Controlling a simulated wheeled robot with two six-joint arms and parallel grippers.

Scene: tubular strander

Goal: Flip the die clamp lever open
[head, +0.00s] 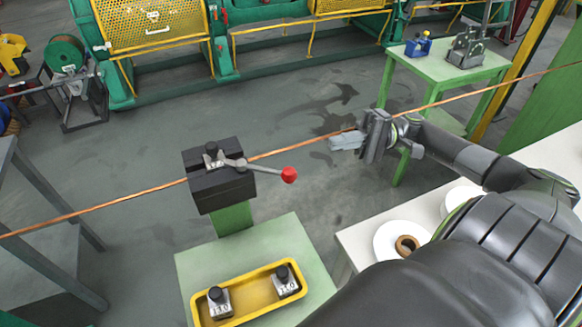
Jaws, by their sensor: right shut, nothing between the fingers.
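The die clamp lever (264,170) is a grey metal bar with a red ball knob (289,175). It lies on top of the black die block (222,188) and points right, with the knob beyond the block's right side. A copper strand (120,202) runs through the block. My right gripper (333,143) is to the right of the knob and a little farther back, close to the strand in the picture. It is shut and empty, with its fingers pointing left. It is apart from the lever. My left gripper is not in view.
A white table (358,238) with a plate (390,234) is at right. A green table (440,68) stands behind. Floor between is clear.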

